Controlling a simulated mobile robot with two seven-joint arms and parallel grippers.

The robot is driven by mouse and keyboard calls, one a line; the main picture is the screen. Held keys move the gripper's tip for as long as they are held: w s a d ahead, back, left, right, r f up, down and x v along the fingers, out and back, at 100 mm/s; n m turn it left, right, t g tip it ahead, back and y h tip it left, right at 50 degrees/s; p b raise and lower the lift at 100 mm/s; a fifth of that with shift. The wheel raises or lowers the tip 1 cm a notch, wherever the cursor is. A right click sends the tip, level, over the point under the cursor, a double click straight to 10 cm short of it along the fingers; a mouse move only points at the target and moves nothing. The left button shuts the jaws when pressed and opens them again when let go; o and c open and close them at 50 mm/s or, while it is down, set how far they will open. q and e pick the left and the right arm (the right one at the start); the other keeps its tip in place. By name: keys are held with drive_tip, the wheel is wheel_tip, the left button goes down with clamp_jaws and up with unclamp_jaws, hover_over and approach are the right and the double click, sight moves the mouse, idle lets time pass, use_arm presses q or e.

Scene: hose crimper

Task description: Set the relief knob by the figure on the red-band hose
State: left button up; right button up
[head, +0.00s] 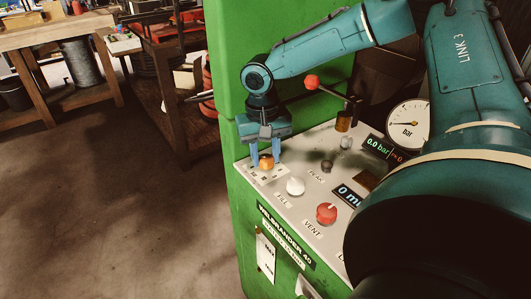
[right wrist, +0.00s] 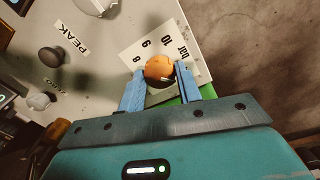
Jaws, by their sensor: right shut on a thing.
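The orange relief knob (head: 266,161) sits on a white scale plate at the left end of the grey control panel. In the right wrist view the knob (right wrist: 158,68) is between the blue fingers, and the scale plate (right wrist: 136,52) shows the figures 8, 9 and 10 and "bar". My right gripper (head: 266,158) comes down from above and is shut on the knob. The red-band hose cannot be made out in either view. My left gripper is not in view.
On the panel (head: 257,183) are a white FILL knob (head: 295,186), a red VENT knob (head: 326,213) and a dark PEAK knob (head: 326,166). A red-balled lever (head: 312,82), a bar gauge (head: 407,124) and a display reading 0.0 bar (head: 376,144) stand behind. Open floor lies left.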

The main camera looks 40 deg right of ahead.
sight(263, 158)
drive_tip(key=o, duration=1)
wheel_tip(263, 158, up, 13)
drive_tip(key=shift+a, duration=0.3)
drive_tip(key=shift+w, duration=0.1)
